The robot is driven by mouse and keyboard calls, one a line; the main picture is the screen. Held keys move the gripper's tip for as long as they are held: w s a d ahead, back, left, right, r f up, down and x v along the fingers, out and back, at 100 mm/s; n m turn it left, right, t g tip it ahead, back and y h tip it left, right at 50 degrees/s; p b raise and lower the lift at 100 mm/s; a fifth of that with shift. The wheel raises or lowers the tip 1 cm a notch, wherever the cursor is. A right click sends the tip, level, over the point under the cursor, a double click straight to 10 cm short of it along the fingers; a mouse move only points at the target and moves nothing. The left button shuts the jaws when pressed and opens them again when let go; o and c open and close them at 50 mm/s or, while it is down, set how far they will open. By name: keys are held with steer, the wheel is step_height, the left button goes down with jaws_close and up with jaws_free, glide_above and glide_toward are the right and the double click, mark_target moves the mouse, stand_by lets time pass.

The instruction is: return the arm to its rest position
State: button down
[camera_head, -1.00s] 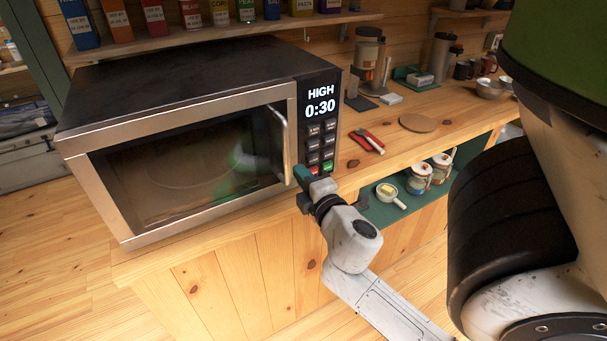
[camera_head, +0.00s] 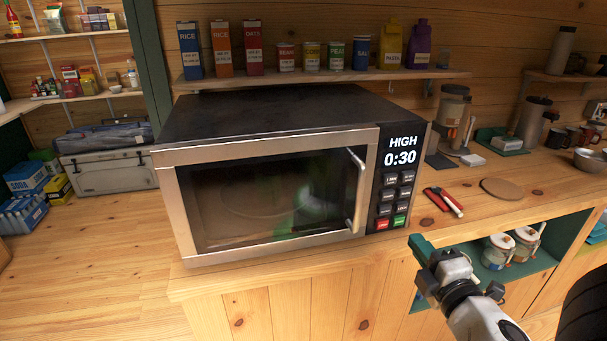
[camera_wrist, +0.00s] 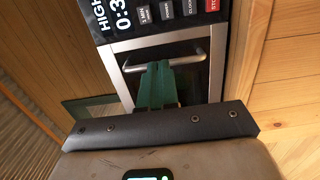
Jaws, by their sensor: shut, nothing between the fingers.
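My gripper (camera_head: 421,262) is in front of the counter, below and to the right of the microwave's keypad, with its green fingers together. In the wrist view my gripper (camera_wrist: 158,68) is shut and empty, and it points toward the microwave front. The microwave (camera_head: 270,105) stands on the wooden counter with its door closed, and its display reads HIGH 0:30. The fingers are apart from the door handle (camera_head: 357,190) in the head view. In the wrist view they overlap the handle (camera_wrist: 195,55) in the picture.
Red-handled tools (camera_head: 443,200) and a round wooden board (camera_head: 501,189) lie on the counter right of the microwave. A green-lined shelf below holds white jars (camera_head: 497,250). A shelf (camera_head: 330,75) of boxes and cans runs above. Floor at the left (camera_head: 95,265) is clear.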

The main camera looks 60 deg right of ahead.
steer(key=shift+f, duration=0.1)
steer(key=w+a+f+m+g+y, duration=0.3)
steer(key=w+a+f+m, duration=0.1)
steer(key=f, duration=0.5)
steer(key=w+a+f+m+g+y, duration=0.3)
steer(key=f+m+y, duration=0.1)
steer(key=f, duration=0.5)
steer(key=a+f+g+y, duration=0.2)
steer(key=a+f+y, duration=0.1)
steer(key=a, duration=0.6)
steer(key=w+a+f+g+y, duration=0.1)
steer(key=a+f+y, duration=0.3)
steer(key=a, duration=0.5)
steer(key=shift+f+g, duration=0.3)
steer(key=shift+g, duration=0.1)
steer(key=shift+d, duration=0.25)
